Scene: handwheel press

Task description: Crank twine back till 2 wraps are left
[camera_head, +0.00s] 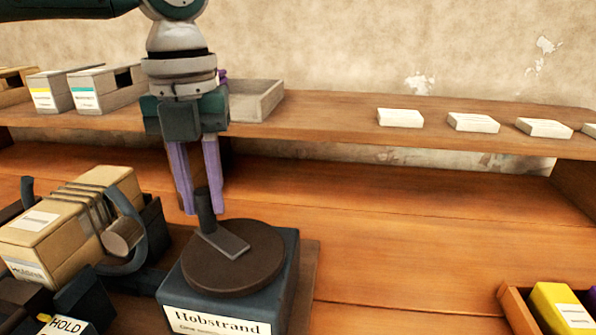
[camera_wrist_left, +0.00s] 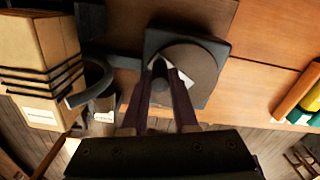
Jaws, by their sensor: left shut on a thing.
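My left gripper (camera_head: 203,205) reaches down from above with its two purple fingers closed around the upright grip of the crank handle (camera_head: 206,212). The crank arm (camera_head: 226,243) lies across a round brown disc (camera_head: 236,268) on a dark box labelled Hobstrand (camera_head: 232,315). In the left wrist view the fingertips (camera_wrist_left: 160,72) sit either side of the grip over the disc (camera_wrist_left: 200,75). To the left, a cardboard-coloured carton (camera_head: 60,240) has several dark twine wraps (camera_head: 92,212) around it. A curved dark arm with a round end (camera_head: 122,238) stands beside the carton. My right gripper is not in view.
A shelf (camera_head: 330,120) at the back carries an open grey tray (camera_head: 258,100), labelled boxes (camera_head: 106,88) and several white cards (camera_head: 400,117). A block marked HOLD (camera_head: 72,322) is at lower left. An orange bin (camera_head: 518,312) with a yellow item is at lower right. The middle bench is clear.

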